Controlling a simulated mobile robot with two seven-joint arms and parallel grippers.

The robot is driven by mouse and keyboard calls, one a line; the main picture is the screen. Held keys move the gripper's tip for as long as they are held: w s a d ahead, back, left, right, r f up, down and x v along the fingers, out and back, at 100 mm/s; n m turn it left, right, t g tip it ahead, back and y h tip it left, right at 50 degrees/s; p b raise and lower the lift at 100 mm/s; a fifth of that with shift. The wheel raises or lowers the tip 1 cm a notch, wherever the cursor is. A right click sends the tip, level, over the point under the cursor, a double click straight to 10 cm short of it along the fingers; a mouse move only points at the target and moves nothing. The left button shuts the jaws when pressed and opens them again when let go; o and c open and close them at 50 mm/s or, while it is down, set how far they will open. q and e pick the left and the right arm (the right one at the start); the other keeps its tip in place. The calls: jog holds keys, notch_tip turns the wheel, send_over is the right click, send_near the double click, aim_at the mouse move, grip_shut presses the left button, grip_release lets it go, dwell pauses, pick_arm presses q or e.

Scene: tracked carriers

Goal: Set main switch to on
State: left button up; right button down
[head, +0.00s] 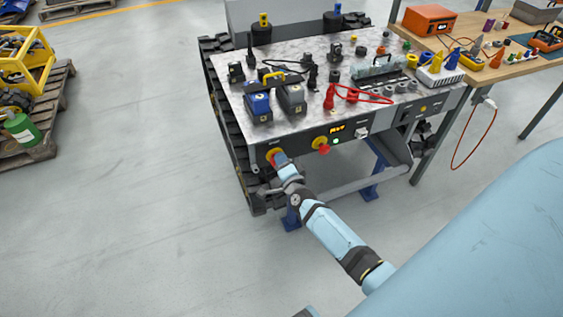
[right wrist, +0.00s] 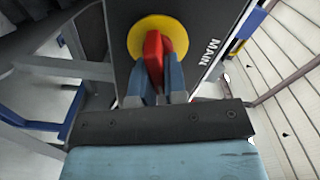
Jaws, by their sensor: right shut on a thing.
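The main switch is a red handle (right wrist: 153,48) on a round yellow plate (right wrist: 135,38), on the dark front panel. The word MAIN (right wrist: 208,58) is printed beside it. In the right wrist view the handle lies nearly along the fingers, slightly tilted; no on or off marks are readable. In the head view the yellow plate (head: 271,153) sits at the panel's left end. My right gripper (head: 281,160) is shut on the red handle, one blue finger on each side, also in the right wrist view (right wrist: 155,68). My left gripper is not in view.
The panel also holds a red mushroom button (head: 324,149), a lit orange display (head: 337,128) and a white plug (head: 361,132). The carrier top (head: 232,98) bears batteries, connectors and a red cable (head: 372,97). A wooden bench (head: 507,74) stands right.

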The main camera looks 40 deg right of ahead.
jog(key=shift+f+m+b, duration=0.25)
jog(key=shift+m+b, duration=0.15)
jog(key=shift+m, duration=1.4)
pick_arm(q)
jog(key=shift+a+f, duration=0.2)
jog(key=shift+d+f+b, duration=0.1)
jog(key=shift+b, duration=0.2)
pick_arm(e)
jog(key=shift+m, duration=0.3)
jog(key=c, duration=1.2)
grip_release()
jog(key=shift+o, duration=0.2)
jog(key=shift+s, duration=0.15)
